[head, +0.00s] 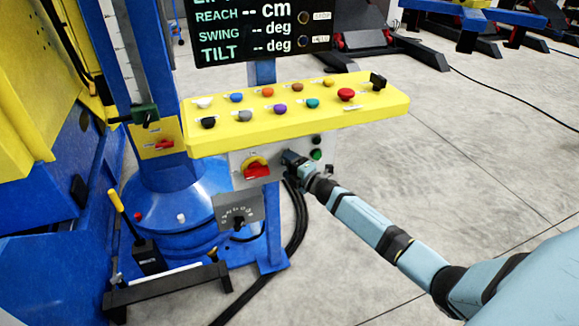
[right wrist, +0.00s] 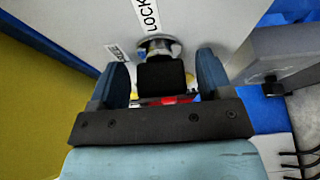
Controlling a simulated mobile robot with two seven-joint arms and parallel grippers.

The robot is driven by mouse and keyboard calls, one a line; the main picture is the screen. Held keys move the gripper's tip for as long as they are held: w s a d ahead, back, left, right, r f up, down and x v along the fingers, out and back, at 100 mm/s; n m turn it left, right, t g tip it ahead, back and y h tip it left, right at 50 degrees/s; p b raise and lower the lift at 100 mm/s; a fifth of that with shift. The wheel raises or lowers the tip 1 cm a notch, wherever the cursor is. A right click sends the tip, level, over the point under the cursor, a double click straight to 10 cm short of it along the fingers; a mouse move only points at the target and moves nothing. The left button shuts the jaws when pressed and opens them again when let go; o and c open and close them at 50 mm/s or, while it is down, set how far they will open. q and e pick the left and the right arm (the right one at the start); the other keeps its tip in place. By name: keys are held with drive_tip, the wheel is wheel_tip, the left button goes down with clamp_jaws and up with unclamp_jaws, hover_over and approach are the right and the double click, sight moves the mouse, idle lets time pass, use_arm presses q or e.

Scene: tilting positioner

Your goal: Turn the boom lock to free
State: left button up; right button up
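The boom lock looks to be the black knob (right wrist: 162,75) on a silver round base, set in a pale panel (right wrist: 90,30). A label reading LOCK is beside it; a second, smaller label at its left is too blurred to read surely. My right gripper (right wrist: 164,84) is open, with one finger on each side of the knob and a narrow gap showing at both sides. In the head view my right gripper (head: 293,158) is at the grey box under the yellow console and hides the knob. My left gripper is not in view.
The yellow console (head: 300,118) with several coloured buttons overhangs the box. A red rotary switch (head: 256,168) is left of my gripper, a green button (head: 316,154) right of it. A grey dial box (head: 238,210) hangs below. Open floor (head: 470,180) lies to the right.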

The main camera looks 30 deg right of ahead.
drive_tip(key=shift+s, duration=0.1)
drive_tip(key=s+d+p, duration=0.1)
drive_tip(key=s+d, duration=0.1)
drive_tip(key=s, duration=1.1)
drive_tip(key=shift+s, duration=0.25)
